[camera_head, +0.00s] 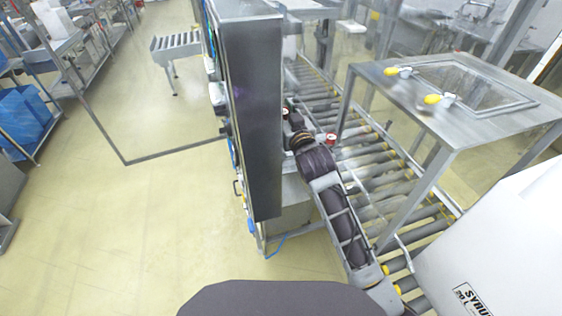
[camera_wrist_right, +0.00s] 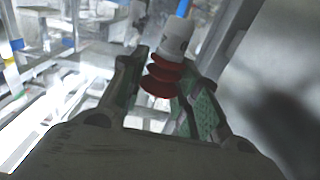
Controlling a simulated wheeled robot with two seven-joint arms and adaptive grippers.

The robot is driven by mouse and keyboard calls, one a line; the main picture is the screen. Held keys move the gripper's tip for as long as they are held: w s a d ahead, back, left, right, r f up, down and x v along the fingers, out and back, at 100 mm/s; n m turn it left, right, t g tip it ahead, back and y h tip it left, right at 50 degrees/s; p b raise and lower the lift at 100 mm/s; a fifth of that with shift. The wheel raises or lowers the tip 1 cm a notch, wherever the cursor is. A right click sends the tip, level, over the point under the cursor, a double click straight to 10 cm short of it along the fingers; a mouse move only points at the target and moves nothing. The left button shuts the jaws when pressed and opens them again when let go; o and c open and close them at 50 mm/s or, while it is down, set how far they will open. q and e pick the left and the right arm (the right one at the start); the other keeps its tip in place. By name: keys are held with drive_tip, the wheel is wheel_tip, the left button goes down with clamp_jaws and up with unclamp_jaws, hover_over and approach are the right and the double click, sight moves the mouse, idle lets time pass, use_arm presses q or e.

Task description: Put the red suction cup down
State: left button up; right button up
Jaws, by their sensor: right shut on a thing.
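The red suction cup (camera_wrist_right: 164,74) shows in the right wrist view, with red bellows below a pale grey cylindrical fitting (camera_wrist_right: 176,38). My right gripper (camera_wrist_right: 160,82) has its fingers on both sides of the red bellows and is shut on it. In the head view my right arm reaches up to the machine, and a small red spot (camera_head: 331,138) shows beside the end of the arm. The right fingers are too small to make out there. My left gripper is not in view.
A tall grey metal cabinet (camera_head: 250,110) stands just left of my right arm. A roller conveyor (camera_head: 375,185) runs beneath and beside the arm. A steel-framed stand (camera_head: 450,95) and a white box (camera_head: 505,250) are at the right. The floor at left is open.

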drive_tip(key=shift+w+f, duration=0.2)
drive_tip(key=shift+f, duration=1.65)
drive_tip(key=shift+d, duration=0.1)
wheel_tip(320, 180, down, 6)
drive_tip(key=shift+f, duration=0.2)
drive_tip(key=shift+f, duration=1.8)
drive_tip(key=shift+f, duration=0.3)
